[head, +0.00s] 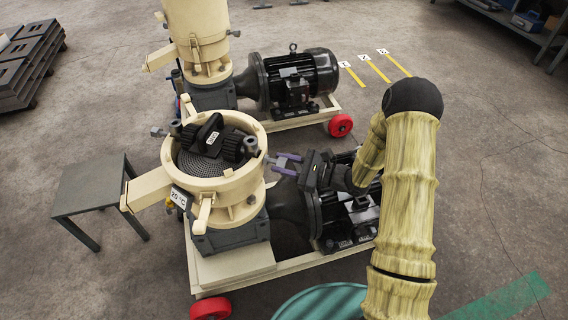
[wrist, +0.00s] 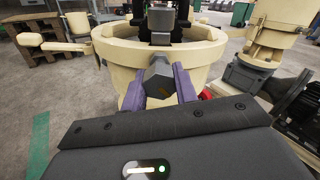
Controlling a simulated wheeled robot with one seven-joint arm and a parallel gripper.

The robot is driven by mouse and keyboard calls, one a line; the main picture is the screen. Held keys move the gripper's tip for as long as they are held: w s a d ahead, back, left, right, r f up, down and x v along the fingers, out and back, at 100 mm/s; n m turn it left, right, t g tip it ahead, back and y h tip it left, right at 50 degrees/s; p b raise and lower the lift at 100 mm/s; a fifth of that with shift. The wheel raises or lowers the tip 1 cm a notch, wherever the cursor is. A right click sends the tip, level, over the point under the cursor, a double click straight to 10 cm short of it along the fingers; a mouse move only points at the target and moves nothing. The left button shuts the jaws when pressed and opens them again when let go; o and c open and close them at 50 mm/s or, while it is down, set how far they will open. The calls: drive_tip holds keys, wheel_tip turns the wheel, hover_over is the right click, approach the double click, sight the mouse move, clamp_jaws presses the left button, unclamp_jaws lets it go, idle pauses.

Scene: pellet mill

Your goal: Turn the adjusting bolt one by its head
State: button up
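The adjusting bolt's dark grey hex head (wrist: 158,80) shows in the wrist view, on the near side of the cream mill drum (wrist: 205,55). My gripper (wrist: 159,82) has its two purple fingers spread, one on each side of the head; I cannot tell whether they touch it. In the head view my gripper (head: 280,160) is at the right side of the open drum (head: 258,190), with its fingertips pointing at the wall. The bolt there is small and hard to make out. A second bolt (head: 157,131) sticks out of the drum's left side.
Black rollers (head: 205,138) sit inside the drum over a perforated plate. A black motor (head: 345,218) lies beneath my arm. A second mill (head: 200,35) stands behind. A small grey table (head: 88,190) is at left. Floor is free at right.

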drive_tip(key=shift+c, duration=1.3)
drive_tip(key=shift+r+m+p, duration=0.15)
drive_tip(key=shift+m+p, duration=0.25)
drive_tip(key=shift+p, duration=0.1)
drive_tip(key=shift+m+p, duration=0.5)
drive_tip(key=shift+p, duration=0.1)
drive_tip(key=m+p, duration=0.2)
drive_tip(key=shift+r+p, duration=0.1)
drive_tip(key=shift+p, duration=0.25)
drive_tip(key=m+p, duration=0.3)
drive_tip(key=shift+f+m+p, duration=0.2)
drive_tip(key=shift+m+p, duration=0.55)
drive_tip(key=shift+m, duration=0.35)
